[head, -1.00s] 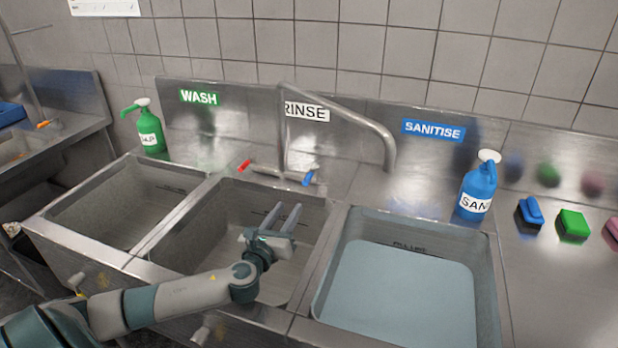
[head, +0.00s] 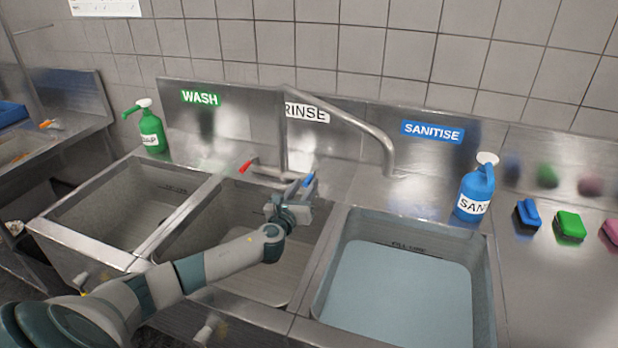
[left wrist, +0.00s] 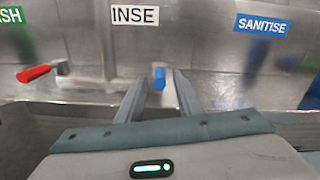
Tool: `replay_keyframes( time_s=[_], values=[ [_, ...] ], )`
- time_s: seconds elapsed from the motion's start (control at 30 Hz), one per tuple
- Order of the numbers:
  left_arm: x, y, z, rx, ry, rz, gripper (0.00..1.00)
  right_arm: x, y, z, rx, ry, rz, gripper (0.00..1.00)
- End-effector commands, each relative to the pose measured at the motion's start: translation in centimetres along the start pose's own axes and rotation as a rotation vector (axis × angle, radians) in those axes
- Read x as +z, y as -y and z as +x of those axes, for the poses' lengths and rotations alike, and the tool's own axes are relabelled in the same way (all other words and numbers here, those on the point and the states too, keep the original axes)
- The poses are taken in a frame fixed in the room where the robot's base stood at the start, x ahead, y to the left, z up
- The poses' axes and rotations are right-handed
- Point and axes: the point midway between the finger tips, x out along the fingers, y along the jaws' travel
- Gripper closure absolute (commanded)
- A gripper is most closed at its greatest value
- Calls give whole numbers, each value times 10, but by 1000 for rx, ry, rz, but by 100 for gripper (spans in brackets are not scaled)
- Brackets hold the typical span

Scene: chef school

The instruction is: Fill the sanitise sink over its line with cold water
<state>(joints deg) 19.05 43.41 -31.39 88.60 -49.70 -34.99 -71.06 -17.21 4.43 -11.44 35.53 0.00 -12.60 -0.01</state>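The sanitise sink (head: 487,290) is at the right of the head view, under the blue SANITISE sign (head: 432,132). Pale blue water (head: 400,297) lies in it, with the fill line marking (head: 412,248) on the back wall above the surface. The swing spout (head: 350,122) reaches right, its end by the sink's back edge; I see no clear stream. My left gripper (head: 306,187) is open at the blue tap handle (head: 308,179). In the left wrist view the handle (left wrist: 160,79) shows between the parted fingertips (left wrist: 159,84); contact cannot be told. My right gripper is out of view.
The red tap handle (head: 245,167) is left of the blue one. The rinse sink (head: 262,270) lies under my arm, the wash sink (head: 125,215) to its left. A blue sanitiser bottle (head: 476,190) and several sponges (head: 569,226) stand at right.

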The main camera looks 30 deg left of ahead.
Motion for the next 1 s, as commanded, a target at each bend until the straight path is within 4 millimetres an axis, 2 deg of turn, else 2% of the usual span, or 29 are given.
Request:
replay_keyframes(
  time_s=[0.1,0.3,0.77,0.9,1.0],
  values=[
    [1,1,18,1,0,0,67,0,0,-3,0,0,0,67],
    [0,0,36,1,1,0,67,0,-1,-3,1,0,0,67],
    [0,0,43,0,0,0,67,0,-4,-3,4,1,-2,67],
    [0,0,43,0,0,0,100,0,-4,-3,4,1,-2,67],
    [0,0,43,0,0,0,100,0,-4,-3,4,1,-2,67]
  ],
)
